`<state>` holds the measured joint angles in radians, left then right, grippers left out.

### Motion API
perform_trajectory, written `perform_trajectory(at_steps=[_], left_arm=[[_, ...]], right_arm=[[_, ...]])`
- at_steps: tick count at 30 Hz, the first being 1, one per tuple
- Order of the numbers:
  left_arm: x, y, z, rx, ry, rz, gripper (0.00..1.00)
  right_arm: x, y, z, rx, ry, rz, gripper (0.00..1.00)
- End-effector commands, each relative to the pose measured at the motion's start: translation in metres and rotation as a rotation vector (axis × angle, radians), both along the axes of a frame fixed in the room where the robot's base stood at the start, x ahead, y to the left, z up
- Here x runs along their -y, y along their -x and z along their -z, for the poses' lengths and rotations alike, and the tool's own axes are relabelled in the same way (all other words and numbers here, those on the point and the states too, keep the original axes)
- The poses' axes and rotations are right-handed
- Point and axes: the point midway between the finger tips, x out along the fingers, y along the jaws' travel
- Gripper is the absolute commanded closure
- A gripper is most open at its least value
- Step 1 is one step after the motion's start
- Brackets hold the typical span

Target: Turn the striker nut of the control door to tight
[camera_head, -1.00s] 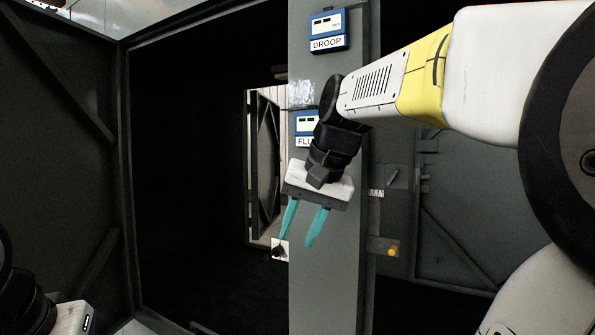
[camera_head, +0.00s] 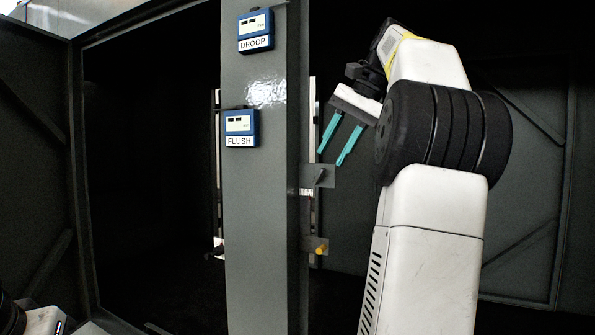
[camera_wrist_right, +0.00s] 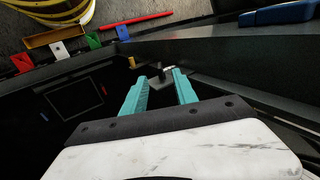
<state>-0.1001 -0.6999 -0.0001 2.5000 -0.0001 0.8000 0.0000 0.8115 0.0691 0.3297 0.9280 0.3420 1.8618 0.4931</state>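My right gripper (camera_head: 331,157) is open and empty, its two teal fingers apart and pointing down beside the right side of the grey post. A small grey plate with a dark fitting (camera_head: 320,176) sits on the post's right edge, just below the fingertips; I cannot tell if they touch. Below it is a plate with a yellow knob (camera_head: 321,248). Neither is clearly identifiable as the striker nut. In the right wrist view, a dark fitting (camera_wrist_right: 158,82) shows beyond and between the open fingers. Only part of my left gripper's body shows at the lower left; its fingers are hidden.
The grey post (camera_head: 262,210) carries blue gauges marked DROOP (camera_head: 256,31) and FLUSH (camera_head: 240,127). Dark openings lie on both sides. A braced door panel (camera_head: 35,150) stands at the left, another (camera_head: 525,180) at the right. Coloured tags (camera_wrist_right: 60,50) show in the wrist view.

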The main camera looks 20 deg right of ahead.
Motion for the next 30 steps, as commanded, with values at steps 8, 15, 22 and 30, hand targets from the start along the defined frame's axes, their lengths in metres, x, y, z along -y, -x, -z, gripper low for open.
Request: perform_trajectory(at_steps=[8,15,22,30], left_arm=[[0.000,0.000,0.000,0.000,0.000,0.000,1.00],[0.000,0.000,0.000,0.000,0.000,0.000,1.00],[0.000,0.000,0.000,0.000,0.000,0.000,1.00],[0.000,0.000,0.000,0.000,0.000,0.000,1.00]], right_arm=[[-0.013,-0.015,0.035,-0.003,0.000,-0.001,0.65],[-0.018,-0.021,0.048,0.000,0.001,0.001,0.65],[-0.018,-0.021,0.049,0.001,0.001,0.001,0.65],[-0.018,-0.021,0.049,0.001,0.001,0.000,1.00]])
